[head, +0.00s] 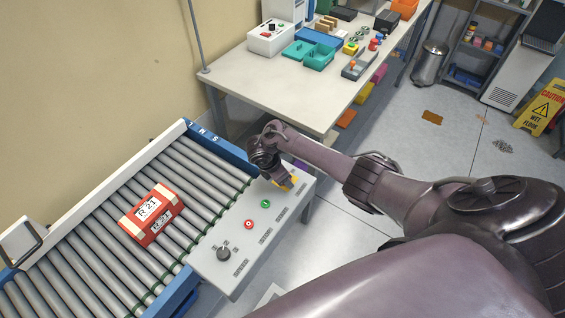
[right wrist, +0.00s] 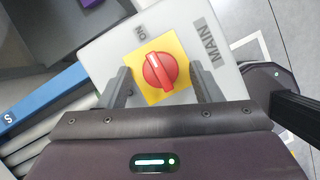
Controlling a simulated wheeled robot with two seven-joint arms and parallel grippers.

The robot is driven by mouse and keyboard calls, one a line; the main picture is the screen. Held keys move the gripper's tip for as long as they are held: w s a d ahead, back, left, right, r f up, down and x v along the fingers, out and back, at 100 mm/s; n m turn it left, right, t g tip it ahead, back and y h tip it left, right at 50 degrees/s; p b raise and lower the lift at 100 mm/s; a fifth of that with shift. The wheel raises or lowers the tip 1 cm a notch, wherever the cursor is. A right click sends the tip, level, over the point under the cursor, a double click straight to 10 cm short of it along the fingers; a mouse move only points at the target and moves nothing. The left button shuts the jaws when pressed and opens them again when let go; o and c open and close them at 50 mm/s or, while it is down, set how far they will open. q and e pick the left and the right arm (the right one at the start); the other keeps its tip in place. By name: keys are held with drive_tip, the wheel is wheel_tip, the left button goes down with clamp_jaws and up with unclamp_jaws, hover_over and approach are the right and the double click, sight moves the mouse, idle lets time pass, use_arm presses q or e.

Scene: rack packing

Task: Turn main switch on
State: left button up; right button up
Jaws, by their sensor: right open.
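The main switch is a red rotary knob (right wrist: 160,71) on a yellow square plate (right wrist: 140,88), seen in the right wrist view. The plate sits on a light grey control panel with "ON" and "MAIN" labels. The knob's raised ridge slants from upper left to lower right. My right gripper (right wrist: 160,88) is open, with one finger on each side of the knob and no clear contact. In the head view my right gripper (head: 283,182) is over the far end of the control panel (head: 238,238) and mostly hides the switch; some yellow plate shows.
The panel also has a green button (head: 265,203), a red button (head: 249,224) and a black knob (head: 223,254). A roller conveyor (head: 105,235) beside it carries a red box (head: 152,213). A table (head: 270,75) with bins and parts stands behind.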

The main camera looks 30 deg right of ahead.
sight(276, 185)
drive_tip(key=shift+a+r, duration=0.1)
drive_tip(key=v, duration=0.6)
drive_tip(key=shift+a, duration=0.15)
drive_tip(key=shift+a+r, duration=0.15)
drive_tip(key=shift+r, duration=0.55)
